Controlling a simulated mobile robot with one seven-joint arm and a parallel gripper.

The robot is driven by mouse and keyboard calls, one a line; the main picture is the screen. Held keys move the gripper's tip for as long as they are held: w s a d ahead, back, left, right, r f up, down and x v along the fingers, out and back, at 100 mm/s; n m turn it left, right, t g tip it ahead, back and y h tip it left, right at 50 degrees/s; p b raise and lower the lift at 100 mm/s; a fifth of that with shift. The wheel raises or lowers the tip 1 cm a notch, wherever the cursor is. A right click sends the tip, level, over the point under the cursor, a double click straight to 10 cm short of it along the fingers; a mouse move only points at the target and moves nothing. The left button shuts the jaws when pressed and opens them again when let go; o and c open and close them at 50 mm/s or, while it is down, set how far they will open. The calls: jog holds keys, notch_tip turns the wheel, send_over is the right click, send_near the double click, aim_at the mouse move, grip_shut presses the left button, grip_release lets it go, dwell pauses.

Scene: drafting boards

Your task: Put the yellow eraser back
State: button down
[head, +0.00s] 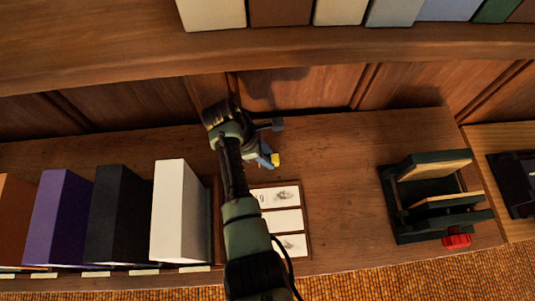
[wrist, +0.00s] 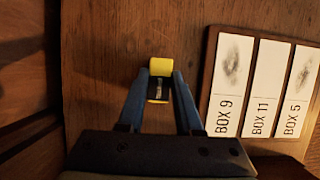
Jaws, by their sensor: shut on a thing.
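The yellow eraser (wrist: 160,65) is between the blue fingertips of my gripper (wrist: 159,82) in the wrist view. A dark part with a small pale mark shows below its yellow end. My gripper (head: 266,157) is shut on it, and the yellow end also shows in the head view. The gripper is over the wooden desk top, just behind the card board. Whether the eraser touches the wood I cannot tell.
A card board (wrist: 211,110) reads BOX 9, BOX 11 and BOX 5; the 9 and 5 cards bear grey smudges. Several upright blocks, one white (head: 180,212), stand left. A dark green stand (head: 408,228) with a red part is right. A shelf (head: 120,58) overhangs behind.

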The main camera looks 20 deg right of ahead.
jog(key=shift+f, duration=0.2)
jog(key=c, duration=0.6)
grip_release()
jog(key=shift+r, duration=0.15)
jog(key=v, duration=1.2)
jog(key=shift+d+r+b, duration=0.1)
jog(key=shift+r+b, duration=0.05)
jog(key=shift+b, duration=0.15)
